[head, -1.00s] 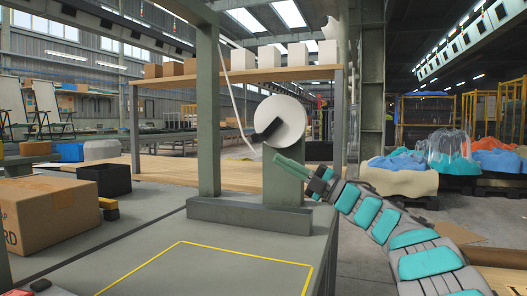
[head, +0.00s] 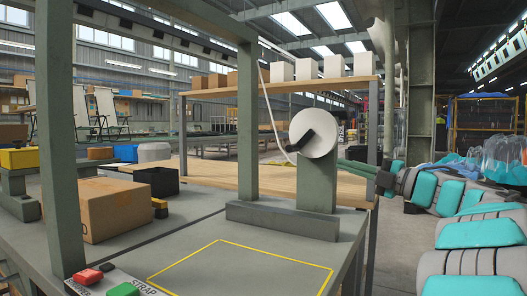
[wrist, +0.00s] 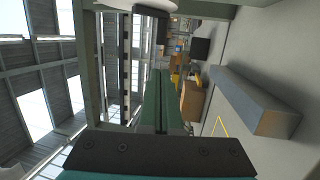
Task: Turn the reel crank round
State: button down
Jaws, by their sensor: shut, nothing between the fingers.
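My gripper (head: 342,164) is to the right of the post, just below and right of the disc, clear of the crank. Its green fingers are together and empty; they also show closed in the wrist view (wrist: 158,75). A white rounded part, likely the reel (wrist: 140,5), is cut off at the top of the wrist view; the crank is not clear there.
A green frame upright (head: 247,120) stands left of the reel, with a grey base bar (head: 270,217) below. The bench holds a cardboard box (head: 113,210) and a control panel (head: 105,284). A yellow-outlined area (head: 245,267) is clear. A shelf (head: 290,87) with boxes stands behind.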

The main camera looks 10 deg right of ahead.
aim_at(292, 150)
jog(key=x, duration=1.3)
jog(key=shift+w+a+r, duration=0.1)
jog(key=shift+w+a, duration=0.05)
jog(key=shift+w, duration=0.05)
jog(key=shift+a, duration=0.1)
